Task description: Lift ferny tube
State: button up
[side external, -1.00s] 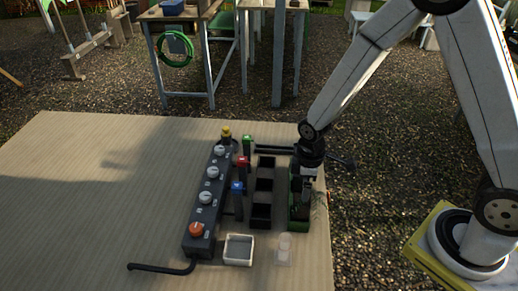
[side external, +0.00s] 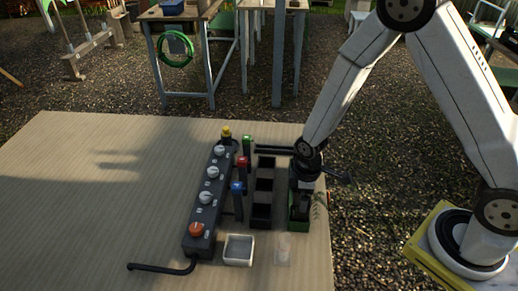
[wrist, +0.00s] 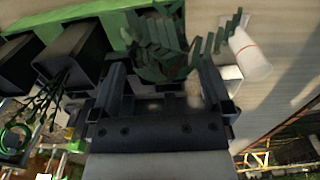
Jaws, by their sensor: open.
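The ferny tube shows in the wrist view as a dark tube (wrist: 158,72) with flat green fern fronds (wrist: 165,35) spreading over its top. Some fronds also show in the side view (side external: 321,206) at the right of the green rack (side external: 297,226). My gripper (wrist: 165,78) is open, with one finger on each side of the ferny tube in the wrist view. In the side view my gripper (side external: 303,190) is low over the rack. I cannot tell whether the fingers touch the tube, and its lower part is hidden.
Other dark square tubes (wrist: 75,50) stand close left in the wrist view, one with thin-stemmed greenery (wrist: 45,100). A black compartment tray (side external: 262,210) and a knobbed control box (side external: 204,215) lie left. A white dish (side external: 238,250) stands in front. The mat's left side is clear.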

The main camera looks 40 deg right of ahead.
jog(key=shift+f, duration=1.55)
jog(key=c, duration=1.3)
jog(key=shift+r, duration=0.1)
jog(key=shift+r, duration=4.95)
